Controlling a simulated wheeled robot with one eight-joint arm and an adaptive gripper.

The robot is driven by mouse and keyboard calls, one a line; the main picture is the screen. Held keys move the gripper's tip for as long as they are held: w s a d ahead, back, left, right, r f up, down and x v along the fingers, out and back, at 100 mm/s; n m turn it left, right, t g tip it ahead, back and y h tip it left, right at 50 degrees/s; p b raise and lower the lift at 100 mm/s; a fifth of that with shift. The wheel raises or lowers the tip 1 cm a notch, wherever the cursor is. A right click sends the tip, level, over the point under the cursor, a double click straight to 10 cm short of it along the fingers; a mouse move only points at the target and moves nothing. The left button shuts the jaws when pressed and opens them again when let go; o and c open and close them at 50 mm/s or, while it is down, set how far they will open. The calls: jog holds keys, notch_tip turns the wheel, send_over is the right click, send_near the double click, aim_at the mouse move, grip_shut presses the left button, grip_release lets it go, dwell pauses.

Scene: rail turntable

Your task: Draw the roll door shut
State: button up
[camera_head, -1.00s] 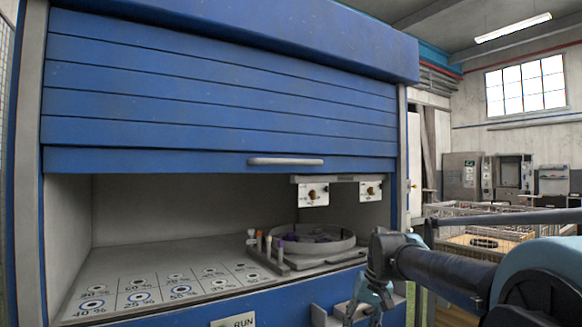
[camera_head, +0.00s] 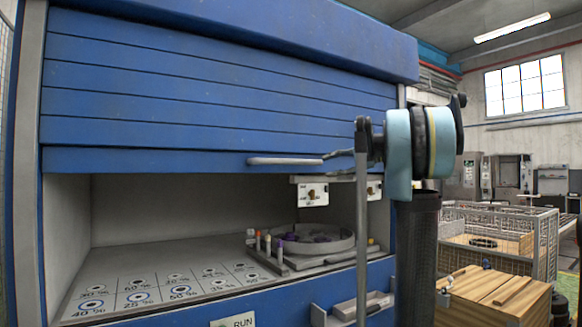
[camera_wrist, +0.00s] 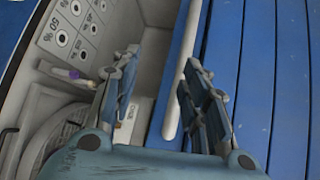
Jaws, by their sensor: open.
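The blue slatted roll door (camera_head: 215,105) is partly lowered, with the cabinet opening clear below it. Its grey bar handle (camera_head: 285,161) runs along the bottom slat. In the wrist view the handle (camera_wrist: 184,75) shows as a pale bar, with the door's blue slats (camera_wrist: 255,80) to the right. My gripper (camera_wrist: 163,68) is open, its two fingers on either side of the bar in that view, nearer the right finger. I cannot tell whether either finger touches it. In the head view my gripper is mostly hidden by my wrist, with a dark part near the handle's right end.
Inside the cabinet are a grey worktop (camera_head: 120,270) with marked circles and a round turntable (camera_head: 335,246) with small coloured items. A panel with knobs (camera_head: 312,194) hangs beneath the door's right part. A wire cage (camera_head: 495,230) and wooden crate (camera_head: 490,295) stand at right.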

aim_at(296, 162)
notch_tip(296, 162, up, 4)
jog(key=w+y, duration=0.1)
jog(key=w, duration=0.2)
jog(key=x, duration=1.6)
jog(key=shift+d+f, duration=0.1)
jog(key=shift+f, duration=0.05)
jog(key=shift+w, duration=0.1)
grip_shut()
